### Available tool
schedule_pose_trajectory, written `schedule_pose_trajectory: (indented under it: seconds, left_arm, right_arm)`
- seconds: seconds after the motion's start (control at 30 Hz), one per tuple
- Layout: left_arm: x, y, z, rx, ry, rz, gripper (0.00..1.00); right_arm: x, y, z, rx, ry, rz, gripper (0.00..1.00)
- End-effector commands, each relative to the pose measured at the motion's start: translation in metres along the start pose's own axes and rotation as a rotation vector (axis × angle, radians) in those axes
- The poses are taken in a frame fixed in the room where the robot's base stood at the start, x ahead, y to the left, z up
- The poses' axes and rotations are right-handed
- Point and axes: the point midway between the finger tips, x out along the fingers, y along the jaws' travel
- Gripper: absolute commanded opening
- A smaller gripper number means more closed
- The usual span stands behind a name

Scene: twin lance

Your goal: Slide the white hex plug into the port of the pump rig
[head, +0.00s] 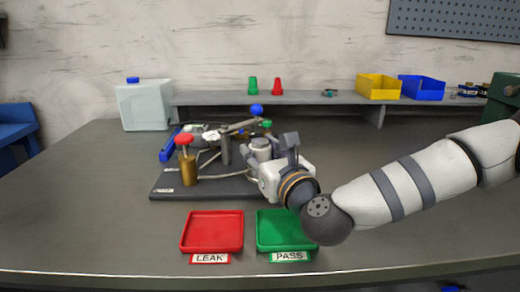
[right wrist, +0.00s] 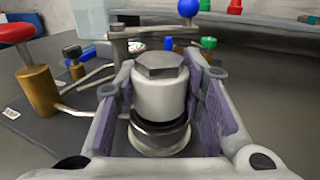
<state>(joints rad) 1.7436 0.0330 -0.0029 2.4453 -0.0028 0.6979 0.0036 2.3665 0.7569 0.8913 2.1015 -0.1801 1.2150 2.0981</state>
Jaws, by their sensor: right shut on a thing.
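The white hex plug (right wrist: 160,92) has a grey hexagonal top and stands upright between the purple-padded fingers of my right gripper (right wrist: 172,100). The gripper is shut on it. Below its white body are a dark band and a metal collar (right wrist: 160,136) over a pale round foot. I cannot tell how much of this belongs to the port or how deep the plug sits. In the head view the plug (head: 261,147) shows above my right gripper (head: 275,160), at the right side of the pump rig (head: 228,188). My left gripper is out of view.
A brass valve with a red knob (head: 185,140) stands at the rig's left. A lever with a blue ball (head: 256,110) rises behind the plug. The red LEAK tray (head: 183,246) and green PASS tray (head: 262,246) lie in front. A shelf (head: 310,99) runs behind.

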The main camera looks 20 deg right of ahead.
Motion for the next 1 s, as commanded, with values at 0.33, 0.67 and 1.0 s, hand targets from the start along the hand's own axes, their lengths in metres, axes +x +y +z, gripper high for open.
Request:
schedule_pose_trajectory:
  seconds: [0.33,0.67,1.0]
  left_arm:
    - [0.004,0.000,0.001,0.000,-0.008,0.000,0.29]
    - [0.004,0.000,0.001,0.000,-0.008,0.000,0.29]
    - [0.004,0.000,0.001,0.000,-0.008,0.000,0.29]
  right_arm:
    - [0.000,0.000,-0.005,0.000,-0.003,0.000,0.54]
    - [-0.002,0.000,-0.006,0.001,0.001,0.000,0.59]
    - [-0.064,0.000,-0.006,0.002,0.001,0.001,0.59]
